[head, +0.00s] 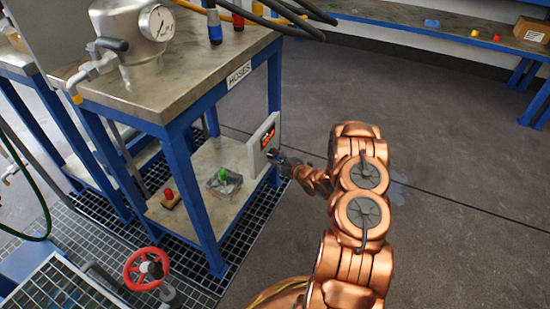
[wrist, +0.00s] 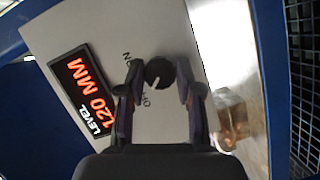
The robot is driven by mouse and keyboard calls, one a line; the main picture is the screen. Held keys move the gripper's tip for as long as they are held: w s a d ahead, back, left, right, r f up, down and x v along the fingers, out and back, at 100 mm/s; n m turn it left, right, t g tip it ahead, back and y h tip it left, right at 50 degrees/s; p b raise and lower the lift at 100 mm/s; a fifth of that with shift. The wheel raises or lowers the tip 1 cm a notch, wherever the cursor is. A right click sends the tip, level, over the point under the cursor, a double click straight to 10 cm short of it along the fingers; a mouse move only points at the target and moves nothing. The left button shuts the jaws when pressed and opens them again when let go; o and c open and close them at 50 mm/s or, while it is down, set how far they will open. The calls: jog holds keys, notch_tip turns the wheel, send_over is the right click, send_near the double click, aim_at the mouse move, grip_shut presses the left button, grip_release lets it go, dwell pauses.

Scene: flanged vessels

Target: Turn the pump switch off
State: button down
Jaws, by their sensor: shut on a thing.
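The pump switch is a round black knob (wrist: 159,72) with a white mark, on a light grey panel (head: 258,153). In the wrist view the panel (wrist: 85,30) has ON and OFF lettering beside the knob, partly covered by a finger. The white mark slants to the lower left, roughly towards the OFF lettering. My gripper (wrist: 158,92) has one finger on each side of the knob and is shut on it. In the head view my gripper (head: 277,158) is at the panel's face, and the knob is too small and covered to make out.
A red-lit display (wrist: 84,90) on the panel reads LEVEL 120 MM. The panel is on the blue-legged bench (head: 192,170). A green-knobbed metal block (head: 224,182) and a red button (head: 168,195) are on its lower shelf. Open floor (head: 440,150) lies to the right.

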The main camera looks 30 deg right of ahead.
jog(key=c, duration=0.8)
grip_release()
jog(key=shift+o, duration=0.2)
jog(key=v, duration=1.2)
jog(key=shift+r, duration=0.1)
